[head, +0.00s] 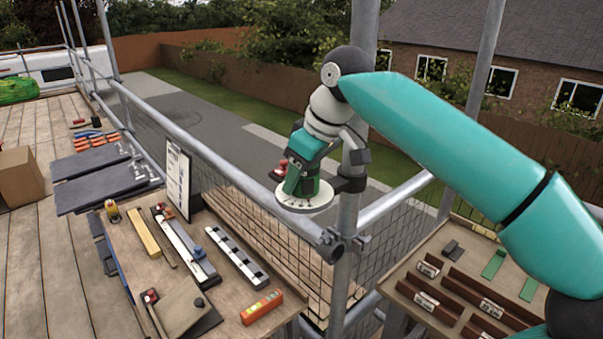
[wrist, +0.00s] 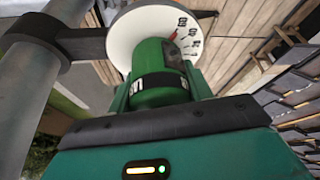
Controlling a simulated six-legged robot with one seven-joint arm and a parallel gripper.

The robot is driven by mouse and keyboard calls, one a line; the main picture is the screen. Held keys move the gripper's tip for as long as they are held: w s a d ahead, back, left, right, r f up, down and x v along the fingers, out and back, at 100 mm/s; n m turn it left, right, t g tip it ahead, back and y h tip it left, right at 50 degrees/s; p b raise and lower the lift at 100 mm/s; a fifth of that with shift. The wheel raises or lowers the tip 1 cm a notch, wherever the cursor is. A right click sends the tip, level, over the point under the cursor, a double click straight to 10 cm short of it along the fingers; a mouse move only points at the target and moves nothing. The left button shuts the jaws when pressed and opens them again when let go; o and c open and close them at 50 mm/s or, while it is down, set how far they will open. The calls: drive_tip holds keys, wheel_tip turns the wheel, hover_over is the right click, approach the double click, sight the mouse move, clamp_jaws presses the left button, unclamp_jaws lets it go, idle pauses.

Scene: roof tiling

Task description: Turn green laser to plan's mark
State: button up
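The green laser (head: 301,184) stands on a round white dial (head: 305,203) clamped to the scaffold pole. In the wrist view the laser (wrist: 158,72) is upright in the middle, with a black band around it. The white dial (wrist: 130,42) carries black numbers and ticks, and a small red pointer lies near the numbers right of the laser. My gripper (wrist: 163,92) comes at the laser from above, its fingers on both sides of the housing with no clear gap. The plan board (head: 178,180) leans upright on the workbench; its writing is too small to read.
The scaffold pole (head: 345,225) and rails (head: 230,175) stand close to the dial. A second bench (head: 400,270) with brown parts is at lower right. Slates lie on the boards at left.

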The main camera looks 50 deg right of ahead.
drive_tip(key=shift+c, duration=0.2)
drive_tip(key=shift+d+m+h, duration=0.1)
drive_tip(key=shift+m+h, duration=0.7)
drive_tip(key=shift+m, duration=1.2)
drive_tip(key=o, duration=1)
drive_tip(key=shift+r, duration=0.1)
drive_tip(key=v, duration=1.3)
drive_tip(key=shift+r, duration=0.35)
